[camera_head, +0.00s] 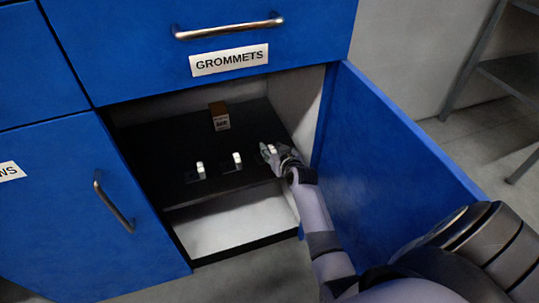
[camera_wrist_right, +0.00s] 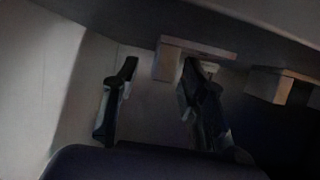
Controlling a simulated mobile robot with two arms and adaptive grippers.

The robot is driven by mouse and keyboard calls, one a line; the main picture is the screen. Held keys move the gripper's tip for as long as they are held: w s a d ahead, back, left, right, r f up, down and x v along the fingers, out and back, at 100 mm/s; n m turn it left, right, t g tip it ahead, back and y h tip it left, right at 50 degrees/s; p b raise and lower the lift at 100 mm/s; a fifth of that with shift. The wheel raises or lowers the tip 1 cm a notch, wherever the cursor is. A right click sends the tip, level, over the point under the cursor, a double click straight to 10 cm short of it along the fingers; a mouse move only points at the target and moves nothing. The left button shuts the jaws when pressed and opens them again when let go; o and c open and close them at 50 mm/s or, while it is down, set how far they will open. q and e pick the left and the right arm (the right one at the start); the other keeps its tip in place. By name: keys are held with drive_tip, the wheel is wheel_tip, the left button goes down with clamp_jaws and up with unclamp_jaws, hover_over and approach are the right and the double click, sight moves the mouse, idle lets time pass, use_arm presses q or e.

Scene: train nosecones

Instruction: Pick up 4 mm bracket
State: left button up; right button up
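Three small pale brackets stand in a row on the black shelf (camera_head: 226,185) inside the open blue cabinet: a left one (camera_head: 200,171), a middle one (camera_head: 237,160) and a right one (camera_head: 271,149). I cannot read which size is 4 mm. My right gripper (camera_head: 277,157) reaches in at the right bracket and partly hides it. In the right wrist view my right gripper (camera_wrist_right: 158,80) is open, its two dark fingers apart. One bracket (camera_wrist_right: 168,62) shows at the fingertips, partly behind the right finger; another bracket (camera_wrist_right: 272,86) is farther right. My left gripper is not in view.
A small brown-and-white box (camera_head: 219,117) stands farther back on the shelf. The open blue door (camera_head: 385,150) is close to the right of my arm. A drawer labelled GROMMETS (camera_head: 229,60) is above the opening. A white lower surface (camera_head: 235,222) lies below the shelf.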

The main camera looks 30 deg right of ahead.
drive_tip(key=shift+c, duration=0.3)
clamp_jaws()
drive_tip(key=shift+r, duration=0.15)
idle(0.3)
